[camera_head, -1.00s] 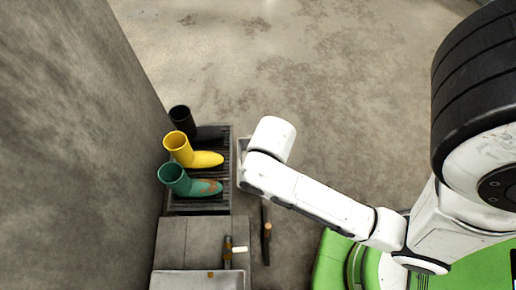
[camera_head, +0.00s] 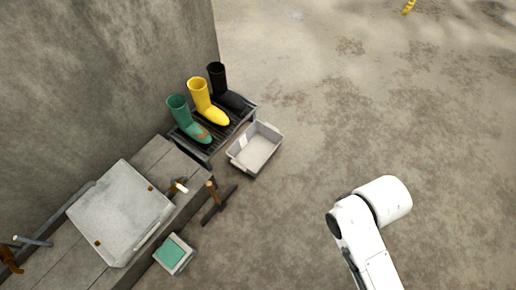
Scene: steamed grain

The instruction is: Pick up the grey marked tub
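The grey tub (camera_head: 262,168) stands on the floor just right of the boot rack. It is open at the top, looks empty, and has a pale mark on its left side. My white arm reaches in from the bottom edge at the lower right, well apart from the tub. Its fingers do not show, so my gripper is out of view. Nothing covers the tub.
A slatted rack (camera_head: 242,112) holds green (camera_head: 186,118), yellow (camera_head: 206,103) and black boots (camera_head: 224,88) by the wall. A hammer-like tool (camera_head: 217,204) and a teal-topped box (camera_head: 172,252) lie nearby. Floor right of the tub is clear.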

